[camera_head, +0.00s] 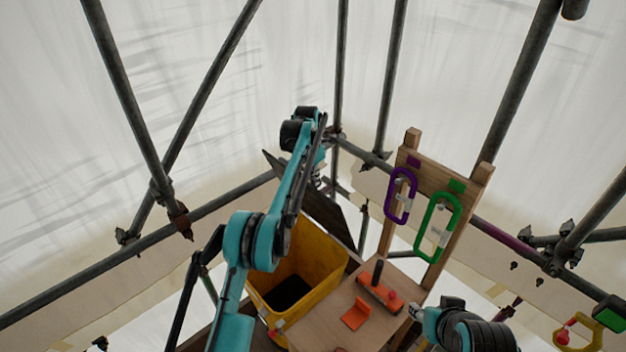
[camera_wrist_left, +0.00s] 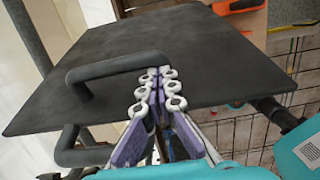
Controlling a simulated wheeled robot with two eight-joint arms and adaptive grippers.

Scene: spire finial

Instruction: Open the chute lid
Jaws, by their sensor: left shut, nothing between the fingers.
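The yellow chute (camera_head: 322,250) stands left of the wooden table in the head view, and its mouth shows uncovered with a dark inside. The dark flat lid (camera_head: 328,215) stands tilted up at the chute's far side, partly hidden by my left arm. In the left wrist view the lid (camera_wrist_left: 190,60) fills much of the picture, with a dark bar handle (camera_wrist_left: 118,68) on it. My left gripper (camera_wrist_left: 158,88) is shut and empty, its fingertips by the handle's right end; touching cannot be told. My right gripper (camera_head: 416,312) is low at the right, its fingers unclear.
A wooden table (camera_head: 345,300) holds orange parts (camera_head: 378,290). A wooden rack (camera_head: 440,178) behind it carries a purple carabiner (camera_head: 390,205) and a green carabiner (camera_head: 425,225). Scaffold poles (camera_head: 385,90) surround the space.

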